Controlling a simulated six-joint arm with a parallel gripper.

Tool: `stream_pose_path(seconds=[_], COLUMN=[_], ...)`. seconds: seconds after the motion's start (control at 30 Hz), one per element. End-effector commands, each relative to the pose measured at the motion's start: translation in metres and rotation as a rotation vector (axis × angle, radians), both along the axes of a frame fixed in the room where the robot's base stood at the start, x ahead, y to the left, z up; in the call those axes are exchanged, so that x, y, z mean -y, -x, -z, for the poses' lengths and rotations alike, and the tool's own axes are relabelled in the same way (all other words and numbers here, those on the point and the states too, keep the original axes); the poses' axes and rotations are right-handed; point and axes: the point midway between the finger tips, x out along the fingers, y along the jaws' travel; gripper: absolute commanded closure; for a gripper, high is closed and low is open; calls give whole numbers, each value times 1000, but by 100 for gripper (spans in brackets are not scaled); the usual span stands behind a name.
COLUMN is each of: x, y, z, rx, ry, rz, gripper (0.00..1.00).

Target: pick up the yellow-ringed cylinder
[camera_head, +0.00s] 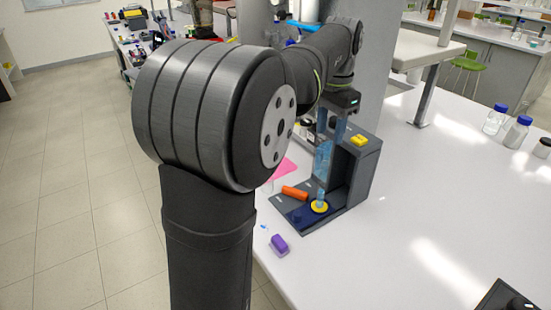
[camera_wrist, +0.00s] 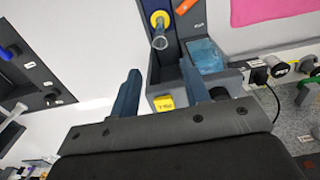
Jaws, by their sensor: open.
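The yellow-ringed cylinder stands in the grey rig; its yellow ring (camera_head: 319,207) is low on the rig's dark blue base in the head view. In the wrist view the clear cylinder (camera_wrist: 160,41) shows with the yellow ring (camera_wrist: 159,19) around its far end. My gripper (camera_head: 331,136) points down above the rig. In the wrist view my gripper (camera_wrist: 160,72) is open and empty, its two blue fingers apart, with the cylinder beyond the fingertips, roughly in line with the gap. Contact is not visible.
The grey rig (camera_head: 351,185) has a tall back block with a yellow block (camera_head: 358,140) on top. An orange cylinder (camera_head: 294,192) lies on its base. A light blue translucent piece (camera_wrist: 205,55) sits beside the cylinder.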

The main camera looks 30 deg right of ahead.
Motion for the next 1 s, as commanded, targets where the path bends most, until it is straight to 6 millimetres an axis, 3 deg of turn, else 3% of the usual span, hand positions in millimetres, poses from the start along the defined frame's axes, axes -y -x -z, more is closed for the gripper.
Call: stream_pose_path(seconds=[0.33, 0.7, 1.0], x=[-1, -21, -51], y=[-9, -80, -105], z=[10, 82, 120], rx=[31, 309, 482], ry=[23, 291, 582], rz=[-28, -228, -309], gripper=[57, 57, 57])
